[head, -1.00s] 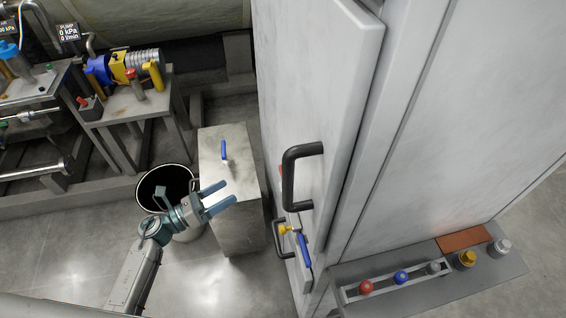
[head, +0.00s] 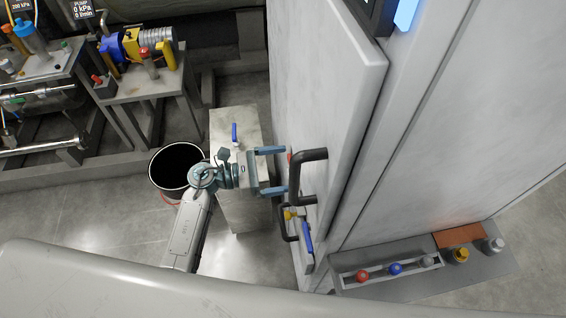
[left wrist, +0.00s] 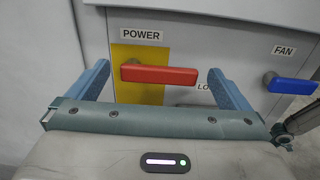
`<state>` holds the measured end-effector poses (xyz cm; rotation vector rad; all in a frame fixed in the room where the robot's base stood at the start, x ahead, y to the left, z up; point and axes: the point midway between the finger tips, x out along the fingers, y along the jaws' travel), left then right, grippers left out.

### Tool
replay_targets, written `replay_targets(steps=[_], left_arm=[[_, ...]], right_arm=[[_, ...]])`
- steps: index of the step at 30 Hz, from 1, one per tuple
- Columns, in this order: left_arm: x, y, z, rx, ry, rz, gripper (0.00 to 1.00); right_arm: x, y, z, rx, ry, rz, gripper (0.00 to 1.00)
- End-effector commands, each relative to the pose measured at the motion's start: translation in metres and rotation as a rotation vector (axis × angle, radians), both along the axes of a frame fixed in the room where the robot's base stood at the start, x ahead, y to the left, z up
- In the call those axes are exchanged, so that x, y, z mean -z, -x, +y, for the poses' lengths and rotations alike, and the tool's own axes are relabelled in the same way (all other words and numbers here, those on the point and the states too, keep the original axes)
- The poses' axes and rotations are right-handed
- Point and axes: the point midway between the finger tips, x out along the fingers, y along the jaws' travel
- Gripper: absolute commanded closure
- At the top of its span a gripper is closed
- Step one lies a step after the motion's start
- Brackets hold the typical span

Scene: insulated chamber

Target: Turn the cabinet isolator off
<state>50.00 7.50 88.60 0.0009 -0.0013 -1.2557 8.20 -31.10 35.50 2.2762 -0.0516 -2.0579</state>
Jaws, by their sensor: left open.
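The POWER switch (left wrist: 160,74) is a red bar handle lying level on a yellow plate (left wrist: 138,55), labelled POWER, on the grey cabinet face. In the head view only a bit of red (head: 290,157) shows beside the cabinet door. My left gripper (head: 279,170) is open and points at that face. In the left wrist view its two blue fingers (left wrist: 158,72) stand left and right of the red handle, with gaps on both sides. I see no contact. My right gripper is not in view.
A blue FAN lever (left wrist: 291,85) sits right of the red handle. A black door handle (head: 311,178) juts out close to my left fingers. A metal block (head: 239,195) and a black bin (head: 172,165) stand left. A knob panel (head: 480,272) is at right.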

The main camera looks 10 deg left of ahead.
Motion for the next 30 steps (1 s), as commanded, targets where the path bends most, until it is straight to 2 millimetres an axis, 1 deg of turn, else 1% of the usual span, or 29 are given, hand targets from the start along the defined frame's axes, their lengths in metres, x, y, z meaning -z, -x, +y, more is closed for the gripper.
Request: replay_targets(steps=[1,4,12,13,14,15,17,21,22,26,30], left_arm=[[-0.002,-0.001,-0.004,0.000,0.000,0.001,0.00],[-0.001,-0.003,-0.009,0.000,0.000,0.001,0.00],[0.001,-0.003,-0.010,0.001,-0.001,0.001,0.00],[0.001,-0.003,-0.010,0.001,-0.001,0.001,0.02],[0.001,-0.003,-0.010,0.001,-0.001,0.001,0.08],[0.001,-0.003,-0.010,0.001,-0.001,0.001,0.16],[0.001,-0.003,-0.010,0.001,-0.001,0.001,0.28],[0.001,-0.003,-0.010,0.001,-0.001,0.001,0.55],[0.000,-0.003,-0.010,0.001,-0.001,0.001,0.58],[0.002,-0.003,-0.010,0.001,-0.002,-0.003,0.58],[0.005,-0.003,-0.010,0.001,-0.008,-0.026,0.58]], right_arm=[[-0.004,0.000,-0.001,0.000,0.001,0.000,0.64],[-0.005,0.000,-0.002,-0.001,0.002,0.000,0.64],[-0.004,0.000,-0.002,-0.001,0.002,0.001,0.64],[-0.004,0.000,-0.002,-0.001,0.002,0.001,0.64],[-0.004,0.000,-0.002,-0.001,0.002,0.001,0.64],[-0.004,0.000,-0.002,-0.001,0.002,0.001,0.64],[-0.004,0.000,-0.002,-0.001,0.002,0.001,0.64],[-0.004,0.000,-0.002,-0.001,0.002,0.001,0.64],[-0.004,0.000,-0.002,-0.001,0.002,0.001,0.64],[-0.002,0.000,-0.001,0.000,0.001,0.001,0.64],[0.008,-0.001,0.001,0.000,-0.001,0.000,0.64]])
